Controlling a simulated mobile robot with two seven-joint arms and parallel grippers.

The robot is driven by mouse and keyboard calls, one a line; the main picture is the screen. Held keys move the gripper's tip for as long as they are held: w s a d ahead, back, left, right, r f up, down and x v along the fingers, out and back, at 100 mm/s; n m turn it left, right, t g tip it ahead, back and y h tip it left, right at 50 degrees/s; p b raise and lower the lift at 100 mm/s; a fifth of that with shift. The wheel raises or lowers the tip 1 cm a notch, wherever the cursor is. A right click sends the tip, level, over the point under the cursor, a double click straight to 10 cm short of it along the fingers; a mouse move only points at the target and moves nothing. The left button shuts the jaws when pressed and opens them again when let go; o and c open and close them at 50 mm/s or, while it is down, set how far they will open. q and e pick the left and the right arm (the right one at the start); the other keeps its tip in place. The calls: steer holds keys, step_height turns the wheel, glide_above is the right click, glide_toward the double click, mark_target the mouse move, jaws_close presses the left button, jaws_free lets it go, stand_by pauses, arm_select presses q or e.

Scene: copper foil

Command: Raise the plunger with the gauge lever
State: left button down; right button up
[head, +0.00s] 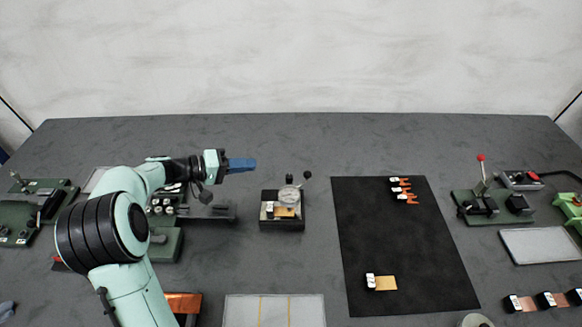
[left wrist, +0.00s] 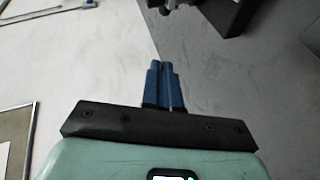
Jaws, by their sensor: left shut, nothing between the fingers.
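The thickness gauge (head: 282,210) stands on the table near the middle, with a round dial (head: 289,194) on top. Its lever with a dark ball knob (head: 307,175) sticks up to the right of the dial. A small copper-coloured piece with a white-and-black holder (head: 270,208) is at the gauge, under or in front of the dial; whether the plunger touches it is too small to tell. My left gripper (head: 254,165) is shut and empty, to the left of the gauge and apart from the lever. Its blue fingers (left wrist: 165,84) are together in the left wrist view. My right gripper is not in view.
A black mat (head: 405,255) to the right holds several small orange pieces (head: 405,190) and a copper piece (head: 386,283). A green device with a red-knobbed lever (head: 490,205) stands farther right. A pale tray (head: 275,311) lies in front. Table between gauge and mat is clear.

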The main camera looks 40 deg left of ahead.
arm_select(q)
steer(key=shift+d, duration=0.1)
steer(key=x, duration=0.9)
steer(key=shift+w+d+f, duration=0.1)
steer(key=shift+w, duration=0.2)
steer(key=d, duration=0.1)
steer(key=w+d+f, duration=0.1)
steer(key=d, duration=0.1)
steer(key=shift+f, duration=0.2)
steer(key=shift+w+d+f, duration=0.1)
steer(key=shift+d+f, duration=0.05)
steer(key=shift+d, duration=0.2)
